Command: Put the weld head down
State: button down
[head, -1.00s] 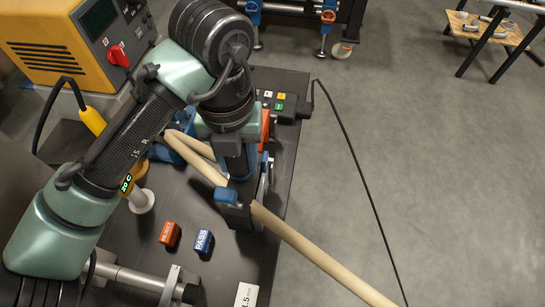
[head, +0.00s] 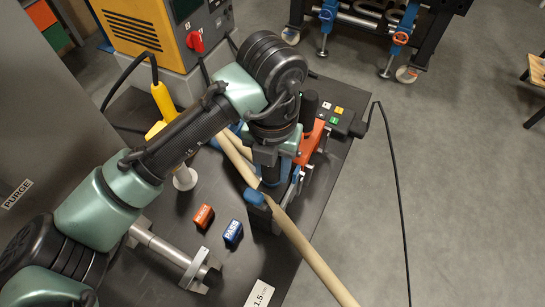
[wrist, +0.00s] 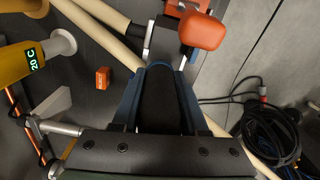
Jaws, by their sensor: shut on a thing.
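My gripper (head: 272,178) points down over the right part of the dark bench. It is shut on the dark grip of what looks like the weld head (head: 258,212), a dark body with blue parts; in the wrist view the dark grip (wrist: 160,105) fills the space between the blue-edged fingers. A pale tan tube (head: 305,250) passes at the head; whether the head is around it or beside it I cannot tell. The head's underside is hidden, so contact with the bench is unclear.
Orange REJECT (head: 203,216) and blue PASS (head: 233,232) blocks stand left of the head. An orange lever (head: 311,143) and button box (head: 337,118) with a black cable are behind it. A yellow power unit (head: 150,25) stands at the back.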

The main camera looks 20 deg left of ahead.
dwell(0.3)
jog(key=shift+f, duration=0.15)
jog(key=shift+c, duration=2.2)
grip_release()
